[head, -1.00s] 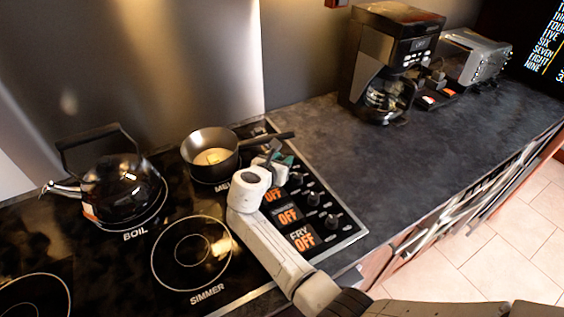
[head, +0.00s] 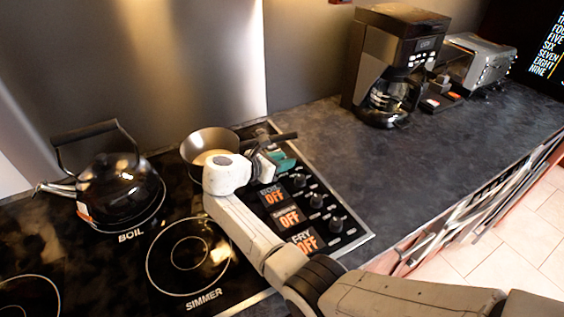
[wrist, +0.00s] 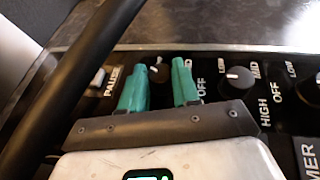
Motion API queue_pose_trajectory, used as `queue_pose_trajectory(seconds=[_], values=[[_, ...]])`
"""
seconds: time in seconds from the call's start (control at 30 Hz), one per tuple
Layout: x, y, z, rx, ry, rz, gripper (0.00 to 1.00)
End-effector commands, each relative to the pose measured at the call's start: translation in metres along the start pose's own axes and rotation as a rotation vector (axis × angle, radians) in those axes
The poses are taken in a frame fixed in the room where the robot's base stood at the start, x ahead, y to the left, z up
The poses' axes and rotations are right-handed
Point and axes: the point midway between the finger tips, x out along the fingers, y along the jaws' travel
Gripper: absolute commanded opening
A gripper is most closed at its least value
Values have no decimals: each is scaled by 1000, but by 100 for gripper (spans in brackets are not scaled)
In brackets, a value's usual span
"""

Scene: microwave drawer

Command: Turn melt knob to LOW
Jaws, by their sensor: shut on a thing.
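My gripper (head: 283,161) is at the far end of the knob row on the stove's control panel, beside the pan handle. In the wrist view, its two teal fingers (wrist: 160,88) stand on either side of a dark knob (wrist: 158,72), shut on it. This knob, apparently the melt knob, shows a pale pointer, with part of the MID label at its right and OFF further right. LOW is not readable beside it. In the head view my gripper hides this knob, and my arm covers the melt display. Other displays (head: 276,195) read OFF.
A pan (head: 208,141) sits on the back burner; its dark handle (wrist: 72,85) runs close past my gripper. A black kettle (head: 118,185) stands on the boil burner. Another knob (wrist: 238,78) is right of the fingers. A coffee maker (head: 395,60) and toaster (head: 475,60) stand on the counter.

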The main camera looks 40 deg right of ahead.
Motion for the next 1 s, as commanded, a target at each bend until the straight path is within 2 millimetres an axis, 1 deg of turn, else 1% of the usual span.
queue_pose_trajectory(seconds=[0.17,0.2,0.3,0.53,0.67,0.77,1.0], values=[[0,0,0,-1,1,1,0],[0,0,0,-1,1,1,32],[0,0,0,-1,1,1,41],[0,0,0,-1,1,1,42],[-8,1,0,0,0,4,42],[-21,1,-1,0,0,5,42],[-68,1,-2,-1,1,5,42]])
